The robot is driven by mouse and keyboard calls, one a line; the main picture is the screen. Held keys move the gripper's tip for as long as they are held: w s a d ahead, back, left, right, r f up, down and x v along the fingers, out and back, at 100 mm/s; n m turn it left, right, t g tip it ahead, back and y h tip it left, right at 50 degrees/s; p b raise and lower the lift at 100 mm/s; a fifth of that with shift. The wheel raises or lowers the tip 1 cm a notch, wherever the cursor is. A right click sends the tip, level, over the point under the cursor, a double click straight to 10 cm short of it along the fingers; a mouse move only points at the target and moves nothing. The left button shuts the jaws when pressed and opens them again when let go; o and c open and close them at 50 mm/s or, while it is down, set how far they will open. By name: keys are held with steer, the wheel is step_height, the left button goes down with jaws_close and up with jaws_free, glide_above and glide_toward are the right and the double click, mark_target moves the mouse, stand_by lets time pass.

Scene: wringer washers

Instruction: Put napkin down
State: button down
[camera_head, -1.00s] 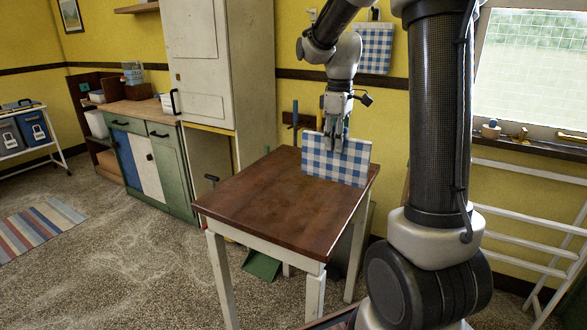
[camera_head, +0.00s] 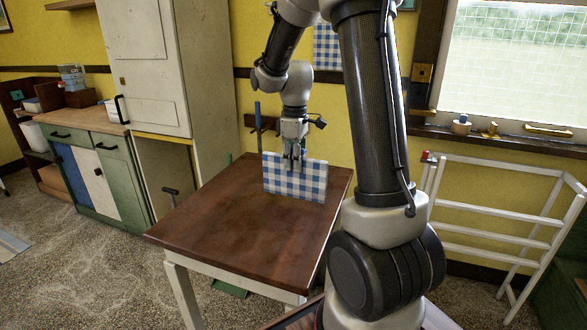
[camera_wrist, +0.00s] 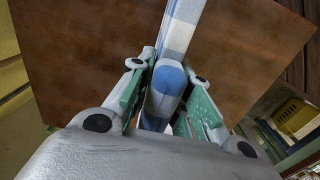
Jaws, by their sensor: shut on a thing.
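The napkin (camera_head: 311,182) is blue-and-white checked and stands upright like a stiff panel over the back of the brown table (camera_head: 235,223). My gripper (camera_head: 294,166) points down and is shut on the napkin's top edge. In the wrist view the napkin (camera_wrist: 179,35) runs between the green fingers of my gripper (camera_wrist: 168,92), with the brown table top (camera_wrist: 90,50) below it. The napkin's lower edge is at or close to the table top; I cannot tell whether it touches.
The table top in front of the napkin is bare. A white drying rack (camera_head: 495,200) stands at the right below the window. A tall white cupboard (camera_head: 160,70) and a green cabinet (camera_head: 112,165) stand at the left. Another checked cloth (camera_head: 327,46) hangs on the wall behind.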

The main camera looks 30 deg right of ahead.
steer(key=shift+f, duration=1)
steer(key=c, duration=1.3)
jaws_free()
steer(key=shift+f, duration=0.1)
